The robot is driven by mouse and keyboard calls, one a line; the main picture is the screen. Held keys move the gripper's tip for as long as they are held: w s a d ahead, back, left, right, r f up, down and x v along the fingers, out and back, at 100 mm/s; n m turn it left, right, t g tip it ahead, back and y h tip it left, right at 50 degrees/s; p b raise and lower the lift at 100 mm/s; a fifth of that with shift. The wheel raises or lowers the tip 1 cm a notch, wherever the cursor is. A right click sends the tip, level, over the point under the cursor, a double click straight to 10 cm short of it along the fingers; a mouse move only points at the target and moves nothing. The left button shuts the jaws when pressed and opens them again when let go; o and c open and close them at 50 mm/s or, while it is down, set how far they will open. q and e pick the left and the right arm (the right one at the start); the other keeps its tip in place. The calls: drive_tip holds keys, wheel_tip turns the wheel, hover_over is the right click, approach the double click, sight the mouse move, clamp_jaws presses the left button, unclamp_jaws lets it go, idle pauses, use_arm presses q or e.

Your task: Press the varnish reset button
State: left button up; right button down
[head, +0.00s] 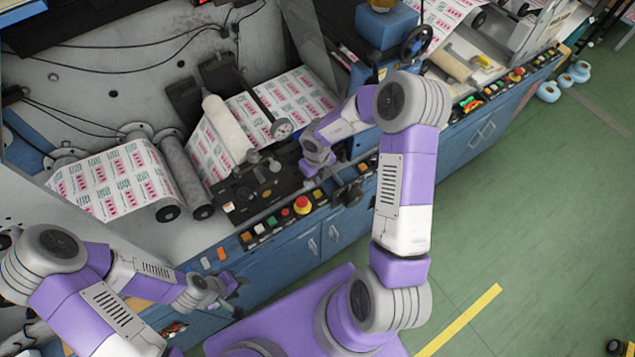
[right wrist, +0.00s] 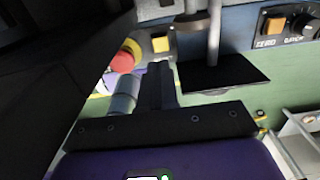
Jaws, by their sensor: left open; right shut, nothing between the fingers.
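No button in view carries a label I can read as varnish reset. A row of small coloured buttons (head: 272,222) runs along the front panel of the machine in the head view. Beside it are a red mushroom button (head: 303,205) on a yellow base and a square yellow button (head: 318,194). My right gripper (head: 311,170) is above the panel, its fingertips hard to make out there. In the right wrist view its dark fingers (right wrist: 161,82) are shut and empty, near the red mushroom button (right wrist: 125,58) and yellow button (right wrist: 160,42). My left gripper (head: 234,284) is open and empty, in front of the blue cabinet.
An orange button (right wrist: 274,25) and a black knob (right wrist: 304,25) sit on a panel at upper right in the wrist view. Printed web (head: 115,180) and rollers (head: 186,177) lie behind the panel. A handwheel (head: 416,42) stands farther back.

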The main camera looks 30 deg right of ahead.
use_arm(q)
drive_tip(key=shift+r+p, duration=0.35)
drive_tip(key=shift+r, duration=0.1)
use_arm(e)
wheel_tip(320, 180, up, 5)
drive_tip(key=shift+f, duration=0.1)
idle(0.5)
